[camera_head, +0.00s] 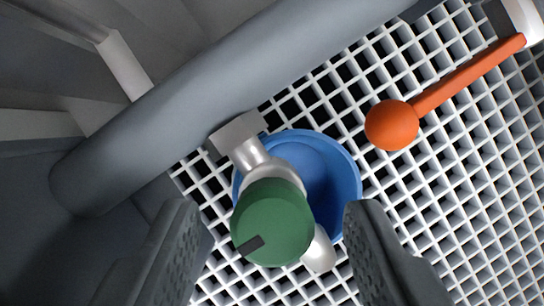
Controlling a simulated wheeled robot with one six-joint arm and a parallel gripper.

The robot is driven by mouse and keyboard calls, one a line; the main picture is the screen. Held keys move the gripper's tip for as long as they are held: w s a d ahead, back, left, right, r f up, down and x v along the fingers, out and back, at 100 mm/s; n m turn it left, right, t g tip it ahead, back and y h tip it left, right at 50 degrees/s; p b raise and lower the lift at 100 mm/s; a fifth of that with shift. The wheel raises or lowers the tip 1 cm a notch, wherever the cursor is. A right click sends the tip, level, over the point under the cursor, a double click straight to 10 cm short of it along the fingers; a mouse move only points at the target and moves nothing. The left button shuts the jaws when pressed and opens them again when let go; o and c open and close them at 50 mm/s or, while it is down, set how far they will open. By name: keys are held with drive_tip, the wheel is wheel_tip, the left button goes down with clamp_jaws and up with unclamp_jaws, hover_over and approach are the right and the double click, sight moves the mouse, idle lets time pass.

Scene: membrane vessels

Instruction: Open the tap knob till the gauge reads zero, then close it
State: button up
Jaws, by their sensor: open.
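The tap knob (275,222) is a round green cap with a dark mark near its lower left edge. It sits on a metal tap body (252,158) that comes off a small grey block by the big pipe. A pale spout end (319,252) shows at the knob's lower right. My gripper (285,225) is open, with one dark finger on each side of the knob and visible gaps between the fingers and the knob. How far the fingertips are from the knob in depth, I cannot tell. No gauge is in view.
A blue bowl (335,172) lies under the tap on a white grating (440,190). A thick grey pipe (190,105) crosses the upper left. An orange lever with a ball end (392,125) is at the upper right. Grey structure fills the left side.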

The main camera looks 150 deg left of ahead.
drive_tip(key=shift+w+f, duration=0.1)
drive_tip(key=shift+f, duration=0.05)
drive_tip(key=c, duration=1)
